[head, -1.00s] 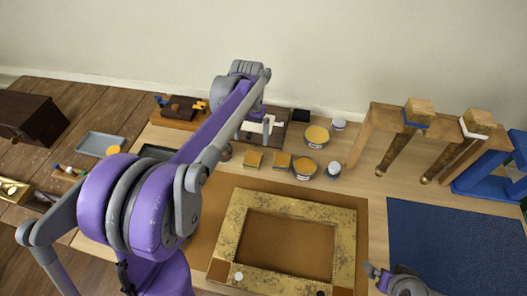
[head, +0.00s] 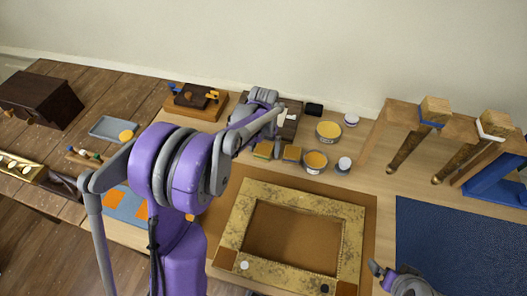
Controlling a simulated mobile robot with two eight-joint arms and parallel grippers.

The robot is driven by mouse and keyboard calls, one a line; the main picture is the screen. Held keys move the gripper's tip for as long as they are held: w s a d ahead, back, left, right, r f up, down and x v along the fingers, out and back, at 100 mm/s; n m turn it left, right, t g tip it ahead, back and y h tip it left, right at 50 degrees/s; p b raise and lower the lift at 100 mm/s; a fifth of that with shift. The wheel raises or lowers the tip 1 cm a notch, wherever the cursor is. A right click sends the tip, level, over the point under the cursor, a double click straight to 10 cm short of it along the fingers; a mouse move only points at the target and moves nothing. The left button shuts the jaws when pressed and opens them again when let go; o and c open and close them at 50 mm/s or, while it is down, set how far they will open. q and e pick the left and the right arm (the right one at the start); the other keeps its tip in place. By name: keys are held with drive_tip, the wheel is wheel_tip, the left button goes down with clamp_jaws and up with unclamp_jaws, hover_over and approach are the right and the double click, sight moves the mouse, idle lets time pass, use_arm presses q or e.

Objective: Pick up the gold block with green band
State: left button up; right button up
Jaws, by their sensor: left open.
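Two small gold blocks lie side by side on the table behind the gilt frame. The left gold block (head: 263,150) seems to have a greenish edge, but the band is too small to be sure. The right gold block (head: 292,153) shows a brownish edge. My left gripper (head: 281,121) is open, above and behind the blocks, near a dark board; it appears apart from both blocks. Its forearm passes just left of the left block, and its fingers are partly hidden. My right gripper (head: 380,272) shows only partly at the bottom, its opening unclear.
The gilt frame (head: 235,222) lies in front of the blocks. Tubs of yellow paste (head: 328,130) and (head: 315,160) stand to their right, with white-lidded jars (head: 344,164) close by. A dark board (head: 290,128) lies behind. A blue mat (head: 460,240) is at right.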

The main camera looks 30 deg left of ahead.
use_arm(q)
drive_tip(key=c, duration=1.4)
drive_tip(key=shift+r, duration=0.15)
